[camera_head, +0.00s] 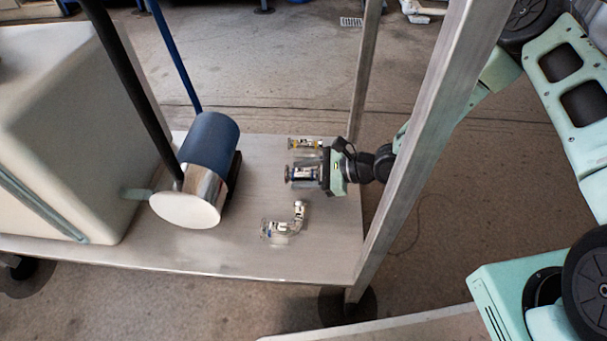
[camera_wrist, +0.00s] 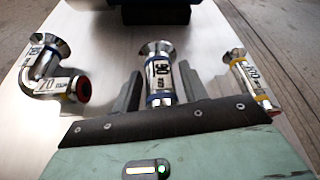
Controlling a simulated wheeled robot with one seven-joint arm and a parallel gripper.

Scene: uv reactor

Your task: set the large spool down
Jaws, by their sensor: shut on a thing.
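The large spool (camera_head: 300,174) is a shiny metal pipe piece with flared ends, blue bands and a white label. My gripper (camera_head: 316,172) is shut on it at the right part of the metal shelf (camera_head: 335,240). In the wrist view the large spool (camera_wrist: 158,76) lies between the two grey fingers of my gripper (camera_wrist: 157,88), its flared end pointing away from me. Its near end is hidden behind the gripper body. The spool is at or just above the shelf; I cannot tell whether it touches.
A yellow-banded spool (camera_head: 305,143) lies just behind the gripper, and also shows in the wrist view (camera_wrist: 250,82). A bent pipe piece (camera_head: 285,226) lies in front. Metal posts (camera_head: 420,145) flank the shelf. Bare shelf lies between cylinder and spool.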

